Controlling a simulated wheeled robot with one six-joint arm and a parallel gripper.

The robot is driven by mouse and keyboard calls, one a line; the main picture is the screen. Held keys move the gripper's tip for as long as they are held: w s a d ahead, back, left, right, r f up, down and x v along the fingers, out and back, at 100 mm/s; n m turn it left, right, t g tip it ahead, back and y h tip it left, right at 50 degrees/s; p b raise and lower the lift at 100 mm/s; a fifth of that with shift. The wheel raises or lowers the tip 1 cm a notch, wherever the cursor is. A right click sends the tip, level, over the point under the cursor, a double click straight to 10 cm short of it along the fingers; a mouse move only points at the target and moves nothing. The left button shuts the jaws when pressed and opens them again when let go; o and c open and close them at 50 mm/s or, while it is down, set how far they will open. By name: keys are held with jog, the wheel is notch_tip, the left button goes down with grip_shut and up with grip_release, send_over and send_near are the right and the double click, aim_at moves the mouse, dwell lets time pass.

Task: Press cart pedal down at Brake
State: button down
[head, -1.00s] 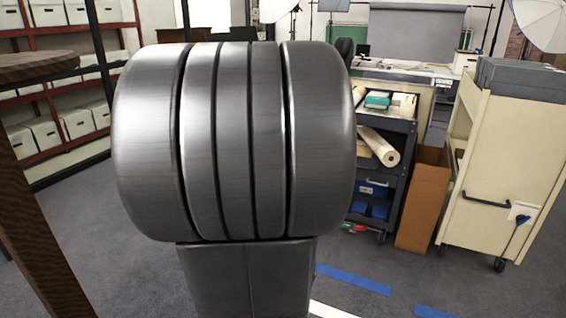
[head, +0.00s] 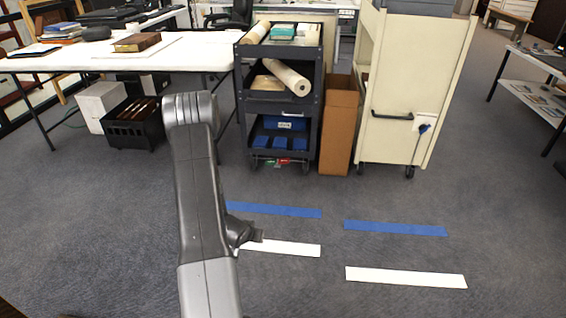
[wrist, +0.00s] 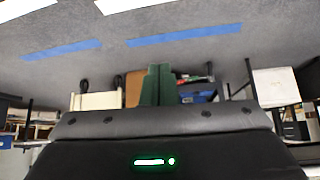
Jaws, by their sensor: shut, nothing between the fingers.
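The dark cart (head: 316,100) stands beyond my arm in the head view, with shelves of rolls and blue boxes. Low at its base is a small pedal with a red part (head: 284,161) and a green part (head: 268,162); its labels are too small to read. My gripper (head: 259,236) is small and dark, low over the floor near a white tape strip, apart from the cart and on the near side of it. In the wrist view its two green fingers (wrist: 157,86) are together and empty. The red pedal part (wrist: 188,78) shows just beside them there, upside down.
A cardboard box (head: 340,125) and a cream cart (head: 415,90) stand right of the dark cart. A white table (head: 190,52) with a black crate (head: 133,125) below is on the left. Blue tape (head: 272,209) and white tape (head: 405,277) mark the open carpet.

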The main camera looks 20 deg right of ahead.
jog(key=s+d+f+m+g+h, duration=0.1)
jog(key=s+d+f+h, duration=0.2)
jog(key=f, duration=0.6)
jog(key=shift+s+d+f+b, duration=0.4)
jog(key=shift+s+d, duration=0.55)
jog(key=shift+d, duration=0.05)
jog(key=shift+w, duration=0.1)
